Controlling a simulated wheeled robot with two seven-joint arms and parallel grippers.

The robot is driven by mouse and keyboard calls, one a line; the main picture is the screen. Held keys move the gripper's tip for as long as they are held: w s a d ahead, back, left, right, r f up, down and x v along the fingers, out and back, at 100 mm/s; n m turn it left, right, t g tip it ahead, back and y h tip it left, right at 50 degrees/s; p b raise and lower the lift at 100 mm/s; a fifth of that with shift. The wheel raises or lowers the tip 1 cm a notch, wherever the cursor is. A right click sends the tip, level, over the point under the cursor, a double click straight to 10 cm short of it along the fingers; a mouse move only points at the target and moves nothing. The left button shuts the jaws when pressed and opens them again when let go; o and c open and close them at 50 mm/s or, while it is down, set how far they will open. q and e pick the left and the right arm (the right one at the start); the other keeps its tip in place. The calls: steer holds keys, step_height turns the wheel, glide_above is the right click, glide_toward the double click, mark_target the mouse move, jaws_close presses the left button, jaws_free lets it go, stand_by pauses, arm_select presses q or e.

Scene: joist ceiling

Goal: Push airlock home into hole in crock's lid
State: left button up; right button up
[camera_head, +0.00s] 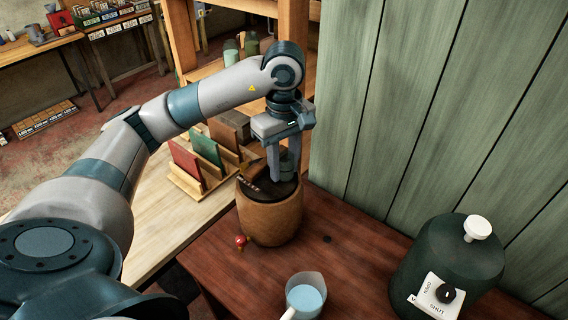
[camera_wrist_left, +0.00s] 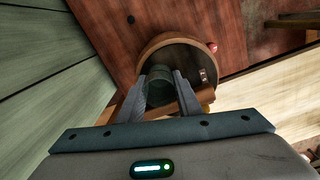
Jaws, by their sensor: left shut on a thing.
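The brown crock (camera_head: 270,218) stands upright on the red-brown table, with a small red tap low on its front. Its dark lid (camera_head: 262,187) sits within the rim and also shows in the left wrist view (camera_wrist_left: 190,55). My left gripper (camera_head: 282,172) points down over the lid. It is shut on the airlock (camera_wrist_left: 160,78), a dark greenish, rounded piece between the fingers. The airlock's lower end and the hole in the lid are hidden, so I cannot tell how deep it sits. My right gripper is in neither view.
A green plank wall (camera_head: 400,110) rises close behind the crock. A jug of blue liquid (camera_head: 306,298) and a dark green vessel (camera_head: 450,262) with a white knob stand in front and to the right. Colored upright boards (camera_head: 187,160) stand in a wooden rack at left.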

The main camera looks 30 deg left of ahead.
arm_select(q)
steer(key=shift+f, duration=0.2)
steer(key=o, duration=1.3)
steer(key=shift+c, duration=0.2)
steer(key=shift+r, duration=0.15)
step_height(320, 180, up, 17)
steer(key=b, duration=0.1)
steer(key=shift+r, duration=0.15)
steer(key=shift+r+p, duration=1.8)
steer(key=shift+r, duration=0.15)
steer(key=shift+r, duration=0.1)
